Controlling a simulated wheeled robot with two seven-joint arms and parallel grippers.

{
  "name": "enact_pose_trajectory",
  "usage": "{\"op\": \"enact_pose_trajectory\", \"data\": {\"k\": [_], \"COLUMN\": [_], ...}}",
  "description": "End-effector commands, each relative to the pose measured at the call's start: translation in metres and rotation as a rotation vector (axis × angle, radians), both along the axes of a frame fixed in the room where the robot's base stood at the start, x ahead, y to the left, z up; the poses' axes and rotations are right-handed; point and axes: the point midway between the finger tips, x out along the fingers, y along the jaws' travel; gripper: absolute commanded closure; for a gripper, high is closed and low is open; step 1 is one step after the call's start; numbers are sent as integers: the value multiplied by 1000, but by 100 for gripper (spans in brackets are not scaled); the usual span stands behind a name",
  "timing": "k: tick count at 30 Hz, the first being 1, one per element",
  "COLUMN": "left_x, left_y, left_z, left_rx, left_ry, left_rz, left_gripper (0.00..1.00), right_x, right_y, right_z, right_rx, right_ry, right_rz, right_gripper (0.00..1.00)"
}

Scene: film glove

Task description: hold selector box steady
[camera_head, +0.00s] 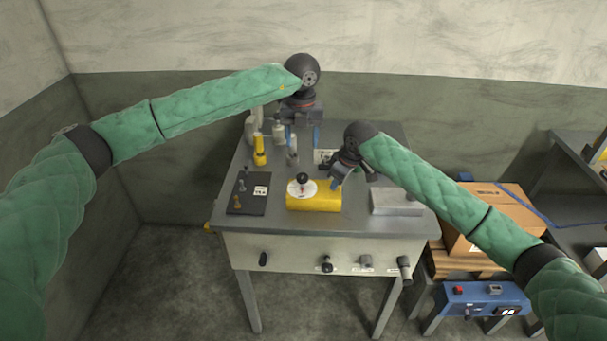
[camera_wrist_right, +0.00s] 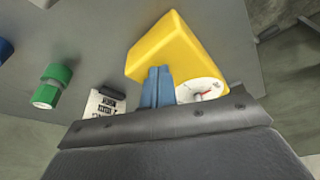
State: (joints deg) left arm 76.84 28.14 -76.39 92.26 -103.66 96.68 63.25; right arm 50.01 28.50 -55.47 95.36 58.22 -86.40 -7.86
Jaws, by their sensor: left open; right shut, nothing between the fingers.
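The selector box is a yellow block (camera_head: 314,202) on the table, with a white dial (camera_head: 297,188) and a black knob on top. It also shows in the right wrist view (camera_wrist_right: 172,45), with the dial and a red pointer beside it (camera_wrist_right: 208,86). My right gripper (camera_head: 337,182) is shut and empty at the box's right end; its blue fingers (camera_wrist_right: 157,86) overlap the box's edge in the wrist view. I cannot tell whether they touch it. My left gripper (camera_head: 302,140) is open and empty over the back of the table, behind the box.
A dark plate (camera_head: 248,204) with small brass parts lies left of the box. A yellow tool (camera_head: 259,152) stands behind it. A grey block (camera_head: 397,203) sits at right. Knobs line the table's front panel (camera_head: 330,252). A cardboard box (camera_head: 490,205) stands beyond the right edge.

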Motion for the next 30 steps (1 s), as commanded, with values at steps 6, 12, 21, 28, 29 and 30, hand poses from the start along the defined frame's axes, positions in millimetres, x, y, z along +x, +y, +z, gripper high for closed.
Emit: {"op": "enact_pose_trajectory", "data": {"k": [6, 12, 21, 28, 29, 30], "left_x": [0, -1, -4, -6, -6, -6], "left_y": [0, 0, 0, -1, -1, -1], "left_z": [4, 6, 7, 6, 6, 6], "left_rx": [9, 20, 33, 38, 39, 41], "left_ry": [3, 7, 18, 24, 25, 25], "left_rz": [-236, -516, -943, -1272, -1314, -1371], "left_gripper": [45, 45, 45, 45, 45, 45], "right_x": [-4, -4, -4, -4, -4, -4], "right_y": [0, 0, 0, 0, 0, 0], "right_z": [-9, -9, -10, -10, -10, -10], "right_rx": [-5, -6, -6, -6, -6, -6], "right_ry": [11, 12, 12, 13, 13, 13], "right_rz": [2, 1, 1, 1, 1, 1], "right_gripper": [100, 100, 100, 100, 100, 100]}}
